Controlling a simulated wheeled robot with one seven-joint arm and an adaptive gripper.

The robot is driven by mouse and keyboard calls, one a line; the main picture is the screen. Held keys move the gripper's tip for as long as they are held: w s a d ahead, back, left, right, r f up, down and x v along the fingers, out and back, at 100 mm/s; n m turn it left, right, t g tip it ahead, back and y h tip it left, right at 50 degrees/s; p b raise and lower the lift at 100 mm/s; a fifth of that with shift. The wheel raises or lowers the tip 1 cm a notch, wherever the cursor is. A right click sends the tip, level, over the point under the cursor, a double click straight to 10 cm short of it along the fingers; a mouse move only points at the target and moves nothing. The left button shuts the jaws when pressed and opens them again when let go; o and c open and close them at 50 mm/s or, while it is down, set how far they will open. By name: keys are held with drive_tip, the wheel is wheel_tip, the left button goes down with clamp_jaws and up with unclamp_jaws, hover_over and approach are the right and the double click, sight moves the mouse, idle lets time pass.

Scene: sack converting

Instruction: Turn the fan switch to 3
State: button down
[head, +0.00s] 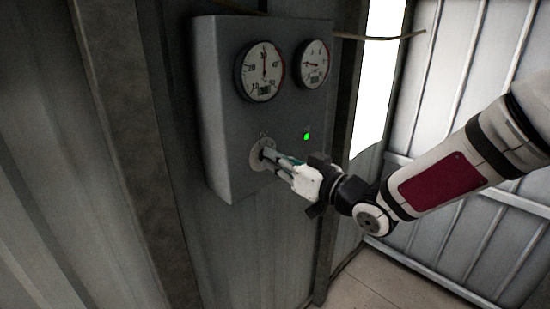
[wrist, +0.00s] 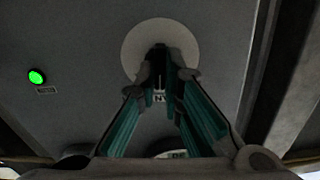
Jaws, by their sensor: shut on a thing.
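The fan switch (head: 258,154) is a rotary knob on a pale round plate, low on the front of a grey control box. In the wrist view the round plate (wrist: 133,48) shows at the top centre, with the dark knob (wrist: 161,56) in its middle. My gripper (head: 268,154) reaches the switch from the right in the head view. Its fingers (wrist: 164,78) are closed on the knob, one on each side. The numbers around the plate are too small or hidden to read, so the knob's setting cannot be told.
The grey control box (head: 225,110) carries two round gauges (head: 262,72) (head: 313,64) above the switch. A lit green lamp (head: 307,136) sits right of the switch, and it shows at left in the wrist view (wrist: 36,76). A steel post (head: 125,120) stands left of the box.

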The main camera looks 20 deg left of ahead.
drive_tip(key=m+p, duration=0.2)
drive_tip(key=m, duration=0.8)
drive_tip(key=shift+w+d+f, duration=0.1)
drive_tip(key=shift+f, duration=0.05)
drive_tip(key=shift+m, duration=0.3)
drive_tip(key=c, duration=1.7)
unclamp_jaws()
drive_tip(key=v, duration=1.2)
drive_tip(key=shift+f, duration=0.1)
